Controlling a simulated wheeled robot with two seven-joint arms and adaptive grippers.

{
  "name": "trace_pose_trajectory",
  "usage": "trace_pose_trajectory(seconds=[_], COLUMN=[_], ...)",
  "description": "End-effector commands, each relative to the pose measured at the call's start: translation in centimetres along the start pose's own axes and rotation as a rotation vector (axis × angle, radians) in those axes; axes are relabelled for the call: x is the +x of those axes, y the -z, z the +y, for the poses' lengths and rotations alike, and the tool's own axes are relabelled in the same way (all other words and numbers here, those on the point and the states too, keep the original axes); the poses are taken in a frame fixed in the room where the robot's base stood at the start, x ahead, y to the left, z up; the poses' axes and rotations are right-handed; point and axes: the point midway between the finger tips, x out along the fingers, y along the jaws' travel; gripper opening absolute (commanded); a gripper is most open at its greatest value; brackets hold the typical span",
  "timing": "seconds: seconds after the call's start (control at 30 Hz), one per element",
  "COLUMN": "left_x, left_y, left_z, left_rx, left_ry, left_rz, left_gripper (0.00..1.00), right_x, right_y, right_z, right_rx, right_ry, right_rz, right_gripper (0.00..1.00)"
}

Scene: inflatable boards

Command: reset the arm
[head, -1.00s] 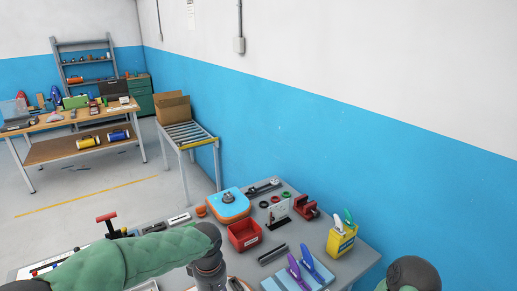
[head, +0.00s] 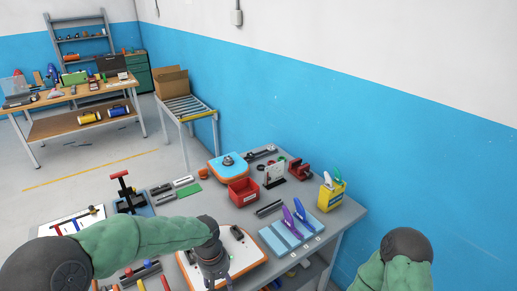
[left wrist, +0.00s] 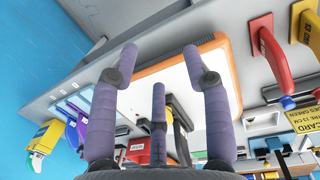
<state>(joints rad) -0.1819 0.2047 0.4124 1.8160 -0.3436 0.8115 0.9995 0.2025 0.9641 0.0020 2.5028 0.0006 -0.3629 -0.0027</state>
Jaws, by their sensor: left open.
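My left arm comes in from the left in the head view in a green sleeve. Its gripper (head: 214,270) points down over a white board with an orange rim (head: 250,251). In the left wrist view my left gripper (left wrist: 160,52) has its purple-grey fingers spread wide with nothing between them. The white board (left wrist: 172,75) lies beyond the fingers, and I cannot tell how far below. My right arm (head: 405,247) shows only a green-sleeved bend at the lower right; its gripper is outside the view.
On the grey table are a red bin (head: 243,191), a blue-orange device (head: 229,168), a blue tray (head: 270,240) with purple and blue tools, a yellow container (head: 331,196) and a red-handled black tool (head: 124,188). A blue wall (head: 400,165) stands behind. A roller stand (head: 187,108) is farther back.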

Motion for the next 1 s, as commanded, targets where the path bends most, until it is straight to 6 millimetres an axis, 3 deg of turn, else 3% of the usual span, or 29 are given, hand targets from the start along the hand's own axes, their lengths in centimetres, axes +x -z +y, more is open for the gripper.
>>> trace_pose_trajectory(seconds=[0.27,0.4,0.6,0.8,1.0], left_x=[8.7,15.0,23.0,27.6,29.1], left_y=[-1.9,-4.0,-7.8,-11.0,-12.3], left_z=[-0.7,-1.9,-4.8,-7.8,-9.3], left_rx=[0.113,0.184,0.267,0.326,0.356], left_ry=[-0.078,-0.146,-0.231,-0.257,-0.254], left_rz=[-0.076,-0.112,-0.111,-0.070,-0.042], left_gripper=[0.48,0.48,0.48,0.48,0.48], right_x=[0.8,1.5,2.5,3.1,3.3], right_y=[0.0,0.0,0.0,0.1,0.1], right_z=[0.3,0.6,0.9,1.1,1.2], right_rx=[0.000,0.000,0.000,0.000,0.000], right_ry=[0.000,0.000,0.000,0.000,0.000], right_rz=[-0.001,-0.001,-0.001,-0.001,-0.001], right_gripper=[0.48,0.48,0.48,0.48,0.48])
